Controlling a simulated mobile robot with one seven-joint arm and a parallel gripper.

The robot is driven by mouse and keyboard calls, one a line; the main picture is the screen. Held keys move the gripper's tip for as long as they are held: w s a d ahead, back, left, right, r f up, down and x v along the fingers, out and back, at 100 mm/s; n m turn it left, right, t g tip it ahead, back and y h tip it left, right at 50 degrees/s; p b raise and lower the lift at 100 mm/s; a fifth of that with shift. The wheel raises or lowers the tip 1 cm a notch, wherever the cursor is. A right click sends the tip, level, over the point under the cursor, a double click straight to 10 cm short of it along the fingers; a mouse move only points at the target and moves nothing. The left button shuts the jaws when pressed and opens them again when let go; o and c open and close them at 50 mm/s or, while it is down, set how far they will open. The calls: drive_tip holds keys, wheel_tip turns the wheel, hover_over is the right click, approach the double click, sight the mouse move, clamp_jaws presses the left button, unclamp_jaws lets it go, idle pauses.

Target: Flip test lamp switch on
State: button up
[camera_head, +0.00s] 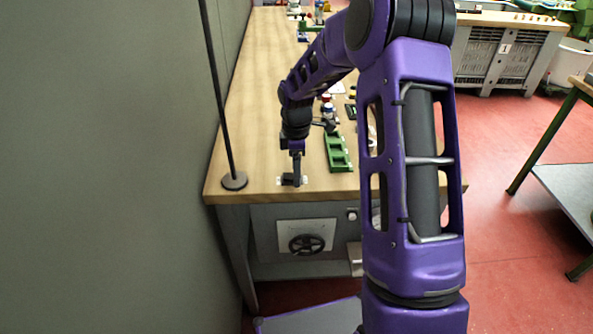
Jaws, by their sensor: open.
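My gripper (291,180) points down at the near left end of the wooden workbench (263,110). Its fingers are small and dark here, and they are open. They are at or just above a small pale patch or plate (304,181) on the bench top. I cannot tell whether they touch it. No test lamp or switch can be made out clearly; a switch under my gripper would be hidden by the fingers. A dark pole on a round base (234,181) stands left of my gripper, its top out of view.
Small bottles and other items (328,106) stand farther back, partly behind my arm. A grey wall (110,150) closes off the left. The bench front carries a black handwheel (306,244).

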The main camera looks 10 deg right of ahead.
clamp_jaws()
idle(0.4)
drive_tip(key=shift+a, duration=0.1)
drive_tip(key=shift+a+h, duration=0.3)
drive_tip(key=shift+h, duration=0.8)
drive_tip(key=shift+w+a+g+h, duration=0.15)
drive_tip(key=shift+g+h, duration=0.25)
drive_tip(key=shift+h, duration=0.8)
drive_tip(key=shift+r, duration=0.1)
unclamp_jaws()
